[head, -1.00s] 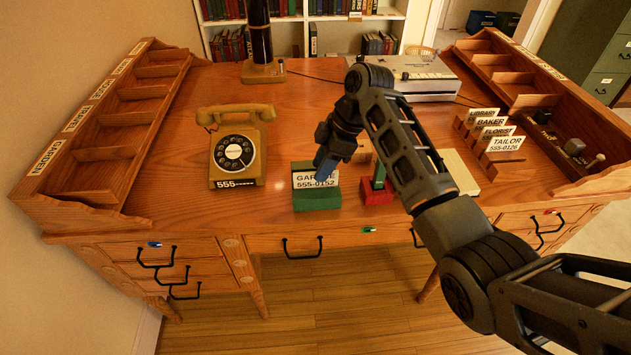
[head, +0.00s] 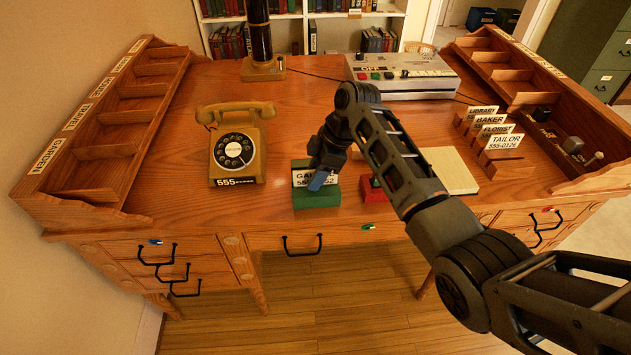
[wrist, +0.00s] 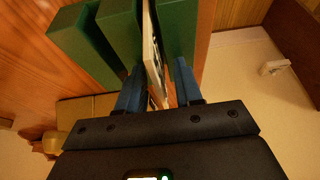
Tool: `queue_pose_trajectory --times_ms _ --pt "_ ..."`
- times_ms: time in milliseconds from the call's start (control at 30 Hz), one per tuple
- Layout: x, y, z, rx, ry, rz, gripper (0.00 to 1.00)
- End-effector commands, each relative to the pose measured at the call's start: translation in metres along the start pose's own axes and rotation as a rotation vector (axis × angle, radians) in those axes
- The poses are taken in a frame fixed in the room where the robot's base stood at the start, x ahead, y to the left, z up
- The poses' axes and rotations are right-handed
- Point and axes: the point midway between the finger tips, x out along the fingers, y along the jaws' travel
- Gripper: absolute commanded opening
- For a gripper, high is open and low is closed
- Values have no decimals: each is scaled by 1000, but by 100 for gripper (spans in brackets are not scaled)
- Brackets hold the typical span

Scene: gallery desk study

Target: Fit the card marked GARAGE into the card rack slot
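The white GARAGE card (head: 303,179) stands upright in a green block holder (head: 316,197) near the desk's front edge. My gripper (head: 320,180) is at the card, and its blue finger covers part of the lettering in the head view. In the wrist view, the blue fingers (wrist: 157,88) are apart on either side of the thin card (wrist: 154,52), with the green holder (wrist: 80,38) beyond. No firm grip shows. The wooden card rack (head: 497,163) at the right holds the LIBRARY, BAKER, FLORIST and TAILOR cards. Its slots are not clearly visible.
A red block (head: 371,188) stands just right of the green holder, partly behind my arm. A yellow rotary phone (head: 237,150) is to the left. A cream pad (head: 450,170) lies between my arm and the rack. A grey machine (head: 405,78) stands behind.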

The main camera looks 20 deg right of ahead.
Motion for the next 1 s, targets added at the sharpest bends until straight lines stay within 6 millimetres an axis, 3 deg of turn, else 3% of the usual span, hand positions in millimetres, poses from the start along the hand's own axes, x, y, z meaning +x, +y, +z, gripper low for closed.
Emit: queue_pose_trajectory --times_ms 367,800,1000 --pt "0 0 0 0 0 0 1" --pt "-2 0 -1 0 0 1 0" --pt "-22 1 -9 -2 2 5 0"
